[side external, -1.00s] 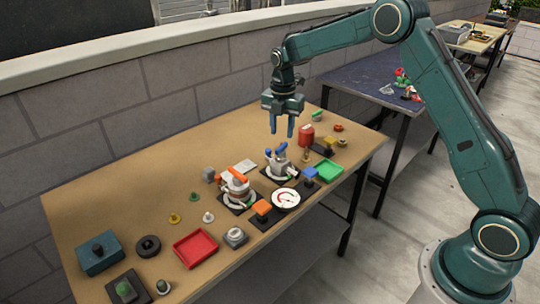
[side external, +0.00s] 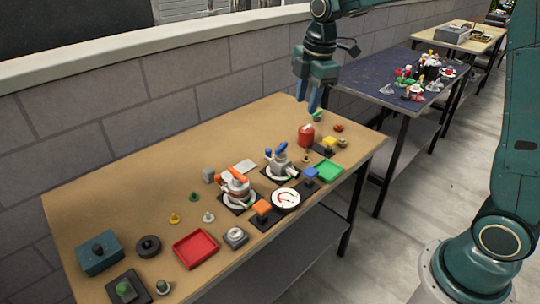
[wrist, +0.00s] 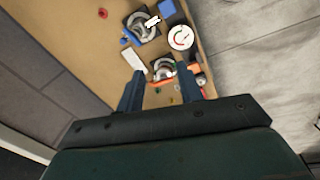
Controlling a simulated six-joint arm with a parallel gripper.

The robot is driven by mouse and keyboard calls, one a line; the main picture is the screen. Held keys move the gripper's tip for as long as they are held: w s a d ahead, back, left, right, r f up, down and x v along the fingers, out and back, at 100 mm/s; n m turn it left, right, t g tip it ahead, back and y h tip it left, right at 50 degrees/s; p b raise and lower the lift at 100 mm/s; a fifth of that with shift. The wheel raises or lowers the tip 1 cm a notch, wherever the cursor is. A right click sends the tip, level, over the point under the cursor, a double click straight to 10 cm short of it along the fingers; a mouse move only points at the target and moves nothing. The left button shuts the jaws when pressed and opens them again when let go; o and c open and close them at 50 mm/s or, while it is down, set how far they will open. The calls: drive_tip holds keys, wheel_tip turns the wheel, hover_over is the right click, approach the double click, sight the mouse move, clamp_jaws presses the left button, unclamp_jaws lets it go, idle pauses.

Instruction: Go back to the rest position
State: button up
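My gripper (side external: 307,98) hangs in the air above the far right part of the brown worktable (side external: 130,180), fingers pointing down. Its two blue fingers are apart with nothing between them. In the wrist view my gripper (wrist: 158,92) also shows open and empty, with the tabletop items well beyond the fingertips. Two small mechanisms on round white bases stand on the table, one with an orange arm (side external: 240,168) and one with a blue arm (side external: 281,150). The upper part of my arm is cut off by the frame.
The table holds a red tray (side external: 195,247), a green tray (side external: 329,170), a white gauge (side external: 286,199), a red canister (side external: 306,135) and a teal box (side external: 98,254). A block wall (side external: 140,110) runs behind. A dark blue table (side external: 385,80) with small items stands to the right.

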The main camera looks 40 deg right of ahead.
drive_tip(key=s+a+r+m+t, duration=0.1)
drive_tip(key=s+m, duration=0.6)
drive_tip(key=s, duration=0.6)
drive_tip(key=s+a+r+m+t, duration=0.2)
drive_tip(key=s+m, duration=0.5)
drive_tip(key=s, duration=0.6)
drive_tip(key=shift+s+a+m+t, duration=0.2)
drive_tip(key=shift+m+t, duration=0.1)
